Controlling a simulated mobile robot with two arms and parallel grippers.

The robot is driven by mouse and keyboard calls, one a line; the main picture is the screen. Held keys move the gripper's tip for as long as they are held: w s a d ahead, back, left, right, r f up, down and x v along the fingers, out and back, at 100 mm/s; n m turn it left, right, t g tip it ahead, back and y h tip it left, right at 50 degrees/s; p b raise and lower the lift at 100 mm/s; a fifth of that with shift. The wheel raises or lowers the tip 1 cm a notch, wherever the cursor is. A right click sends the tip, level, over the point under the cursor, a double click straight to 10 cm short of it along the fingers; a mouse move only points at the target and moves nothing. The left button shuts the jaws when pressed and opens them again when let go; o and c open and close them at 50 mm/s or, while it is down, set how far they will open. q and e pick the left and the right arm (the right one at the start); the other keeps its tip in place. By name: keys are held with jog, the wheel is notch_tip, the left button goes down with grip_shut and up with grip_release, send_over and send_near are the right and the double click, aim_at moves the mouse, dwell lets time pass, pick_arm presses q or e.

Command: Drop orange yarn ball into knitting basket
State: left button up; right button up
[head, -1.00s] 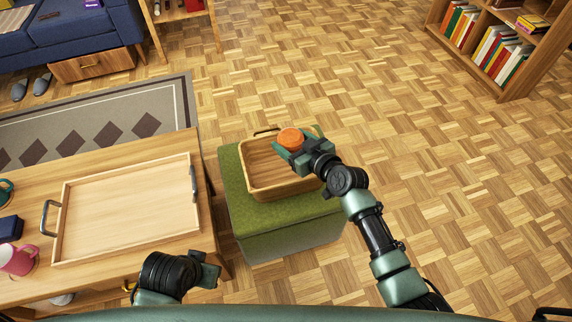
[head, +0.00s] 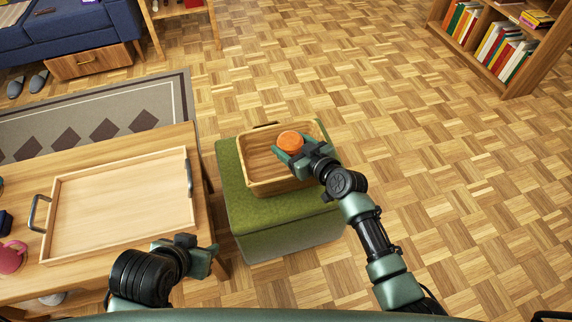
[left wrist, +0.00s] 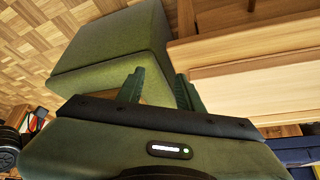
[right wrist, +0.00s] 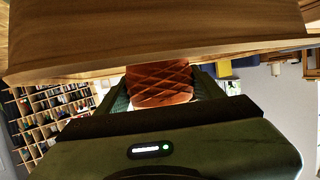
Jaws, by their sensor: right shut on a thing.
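The orange yarn ball (head: 290,141) is held between the fingers of my right gripper (head: 290,150), over the right part of the knitting basket (head: 262,187). In the right wrist view the yarn ball (right wrist: 160,84) sits between both fingers, with a wooden wall (right wrist: 160,35) across the top of the picture. The basket is a wooden tray-like box standing on a green ottoman (head: 245,205). I cannot tell how high the ball is above the basket floor. My left gripper (head: 205,255) is empty beside the table's right edge; the left wrist view shows its fingers (left wrist: 160,90) apart.
A wooden table (head: 110,275) on the left bears an empty wooden tray (head: 120,205) with metal handles and a pink mug (head: 12,257). A bookshelf (head: 500,60) stands at the far right. The parquet floor (head: 450,200) right of the ottoman is clear.

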pick_arm(q)
jog(key=shift+w+d+r+t+b, duration=0.1)
jog(key=shift+w+d+r+t, duration=0.2)
jog(key=shift+w, duration=0.35)
jog(key=shift+w+d+r+t+b, duration=0.15)
jog(key=shift+w+r+t, duration=0.1)
jog(key=shift+w+t, duration=0.3)
jog(key=shift+w+d+r+t+b, duration=0.1)
jog(key=shift+w+d+r+t, duration=0.15)
jog(key=shift+w, duration=0.5)
pick_arm(e)
jog(key=shift+f, duration=0.5)
jog(key=o, duration=1.4)
jog(key=shift+o, duration=0.2)
